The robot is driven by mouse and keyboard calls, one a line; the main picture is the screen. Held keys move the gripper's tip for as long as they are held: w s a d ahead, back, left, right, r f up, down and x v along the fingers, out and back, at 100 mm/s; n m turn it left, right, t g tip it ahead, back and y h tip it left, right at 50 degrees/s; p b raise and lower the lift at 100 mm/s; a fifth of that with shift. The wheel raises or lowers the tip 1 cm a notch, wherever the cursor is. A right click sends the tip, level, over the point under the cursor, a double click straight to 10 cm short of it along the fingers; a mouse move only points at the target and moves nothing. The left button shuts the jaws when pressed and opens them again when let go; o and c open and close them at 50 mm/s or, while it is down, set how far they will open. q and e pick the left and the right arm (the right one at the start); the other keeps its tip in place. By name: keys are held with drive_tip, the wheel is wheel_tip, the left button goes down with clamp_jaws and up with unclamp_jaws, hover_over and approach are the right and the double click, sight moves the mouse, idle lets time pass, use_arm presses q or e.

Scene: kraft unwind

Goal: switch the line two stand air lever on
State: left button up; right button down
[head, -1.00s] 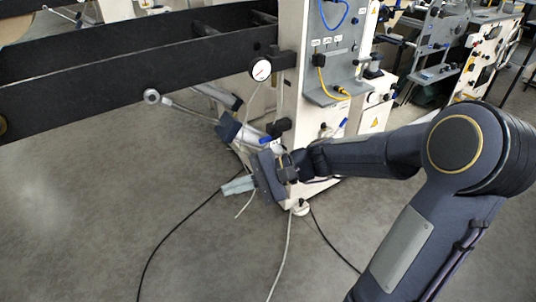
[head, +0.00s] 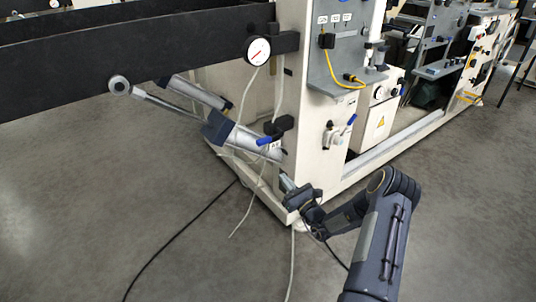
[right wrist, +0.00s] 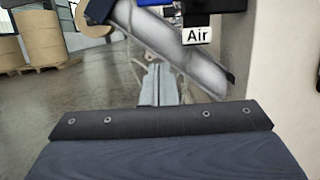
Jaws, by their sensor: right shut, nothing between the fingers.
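A blue-handled lever (head: 265,141) sits on a black valve (head: 280,126) at the left side of the cream machine stand. A white tag hangs just under it; in the right wrist view a tag (right wrist: 198,35) reads "Air", below a dark fitting. A blue part (right wrist: 152,2) shows at that view's top edge. My right gripper (head: 287,182) is below the lever, beside the stand's lower corner, apart from the lever. Its fingers (right wrist: 156,84) are shut and empty, pointing forward under the grey cylinder. My left gripper is not in view.
A second blue lever (head: 351,119) is on the stand's front face. A grey cylinder (head: 245,140) slants beside the stand, under a long black beam (head: 130,60) and a dial gauge (head: 257,50). Cables lie on the floor. Brown rolls (right wrist: 45,38) stand far left. The left floor is open.

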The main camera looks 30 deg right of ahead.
sight(269, 137)
drive_tip(key=shift+a+r, duration=0.1)
drive_tip(key=w+r+b, duration=0.4)
drive_tip(key=w+r, duration=0.2)
drive_tip(key=w, duration=0.3)
drive_tip(key=shift+w+a+r, duration=0.2)
drive_tip(key=shift+w+a, duration=0.1)
drive_tip(key=shift+a, duration=0.1)
